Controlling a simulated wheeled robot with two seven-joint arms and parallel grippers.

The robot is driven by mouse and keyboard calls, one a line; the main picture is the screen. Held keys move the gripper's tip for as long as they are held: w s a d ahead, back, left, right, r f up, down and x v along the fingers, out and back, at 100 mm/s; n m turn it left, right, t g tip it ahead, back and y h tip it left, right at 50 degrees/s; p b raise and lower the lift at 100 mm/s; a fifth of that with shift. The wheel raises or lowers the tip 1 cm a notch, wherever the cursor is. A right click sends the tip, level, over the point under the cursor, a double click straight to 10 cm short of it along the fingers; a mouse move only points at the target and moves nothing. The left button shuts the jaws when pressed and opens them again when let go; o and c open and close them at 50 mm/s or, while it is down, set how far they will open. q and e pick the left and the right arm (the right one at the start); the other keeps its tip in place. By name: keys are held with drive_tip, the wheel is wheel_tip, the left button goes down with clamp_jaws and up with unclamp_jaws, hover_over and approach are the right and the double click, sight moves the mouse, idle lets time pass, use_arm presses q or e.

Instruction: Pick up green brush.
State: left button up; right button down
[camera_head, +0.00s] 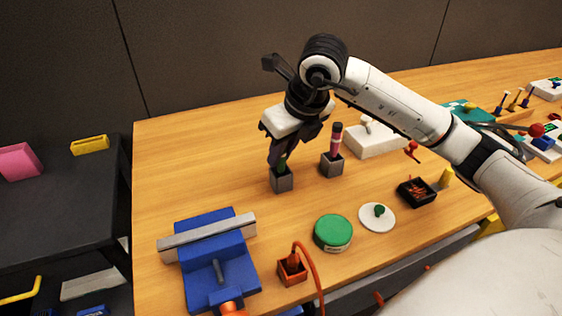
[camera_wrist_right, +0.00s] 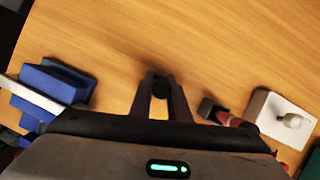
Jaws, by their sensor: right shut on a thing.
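The green brush (camera_head: 282,163) stands upright in a grey square holder (camera_head: 282,180) on the wooden table, in the head view. Only a little green shows between my fingers; the rest of the brush is hidden. My right gripper (camera_head: 279,155) is pointing down, shut on the green brush just above the holder. In the right wrist view my right gripper (camera_wrist_right: 161,84) shows its two fingers closed around a dark, blurred thing, with no green clear there. My left gripper is not in view.
A pink brush (camera_head: 336,140) stands in a second grey holder (camera_head: 331,164) just right of my gripper. Behind it is a white box (camera_head: 376,141). A blue vise (camera_head: 215,262), green round tin (camera_head: 333,232) and orange holder (camera_head: 292,268) stand nearer the front. Table left of the gripper is clear.

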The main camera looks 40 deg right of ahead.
drive_tip(key=shift+r, duration=0.1)
wheel_tip(320, 180, up, 10)
drive_tip(key=shift+f+p, duration=0.1)
drive_tip(key=shift+p, duration=0.35)
idle(0.6)
